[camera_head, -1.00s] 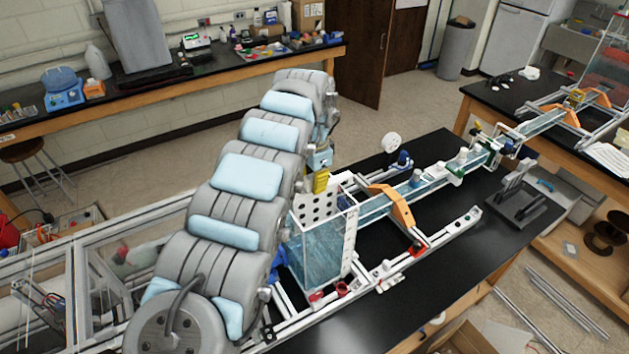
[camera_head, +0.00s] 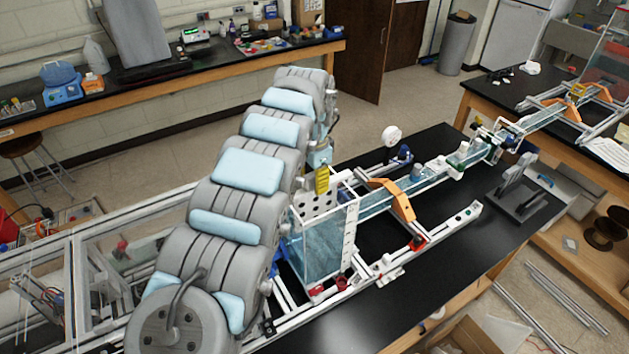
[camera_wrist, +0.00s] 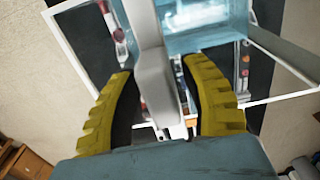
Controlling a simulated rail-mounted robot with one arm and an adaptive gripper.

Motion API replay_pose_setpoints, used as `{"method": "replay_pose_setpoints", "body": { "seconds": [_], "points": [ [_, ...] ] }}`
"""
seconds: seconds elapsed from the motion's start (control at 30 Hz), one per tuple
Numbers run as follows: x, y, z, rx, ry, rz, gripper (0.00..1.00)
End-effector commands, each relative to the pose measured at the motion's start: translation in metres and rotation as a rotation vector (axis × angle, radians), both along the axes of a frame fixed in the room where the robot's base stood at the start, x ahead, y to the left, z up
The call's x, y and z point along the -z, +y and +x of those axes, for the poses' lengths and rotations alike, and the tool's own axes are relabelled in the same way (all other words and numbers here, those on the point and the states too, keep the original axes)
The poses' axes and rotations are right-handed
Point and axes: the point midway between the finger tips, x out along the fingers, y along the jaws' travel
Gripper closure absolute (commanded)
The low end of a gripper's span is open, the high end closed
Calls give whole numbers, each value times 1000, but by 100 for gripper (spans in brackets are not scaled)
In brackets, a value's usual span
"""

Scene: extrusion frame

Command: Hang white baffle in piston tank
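The white baffle (camera_head: 318,205), a plate with dark round holes, stands in the clear piston tank (camera_head: 322,255) with its upper part near the tank's rim. Blue-tinted water fills the tank. My gripper (camera_head: 322,180), with yellow fingers, is just above the baffle's top edge in the head view. In the wrist view my gripper (camera_wrist: 157,68) has its fingers spread apart. A pale bar (camera_wrist: 155,80), apparently the baffle's top, lies between them with a gap on the left. My arm hides the tank's left side, and I cannot tell whether the baffle rests on the rim.
A clear water channel (camera_head: 430,175) with an orange bracket (camera_head: 398,200) runs right from the tank. A white round part (camera_head: 392,137) stands behind it. A grey stand (camera_head: 518,190) is on the black table (camera_head: 450,255), whose front right is free.

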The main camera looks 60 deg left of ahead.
Motion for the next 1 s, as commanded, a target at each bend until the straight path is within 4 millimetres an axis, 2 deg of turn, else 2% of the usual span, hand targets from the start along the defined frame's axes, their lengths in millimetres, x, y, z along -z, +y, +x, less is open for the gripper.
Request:
{"method": "replay_pose_setpoints", "body": {
  "seconds": [0.17, 0.27, 0.6, 0.8, 1.0],
  "points": [
    [-3, 0, 0, 0, 0, 0, 55],
    [-13, 1, 0, 0, -1, 2, 55],
    [-76, 1, 2, 2, -4, 6, 55],
    [-97, 0, 2, 2, -3, 3, 55],
    [-109, 0, 1, 0, 0, 3, 55]
  ]
}}
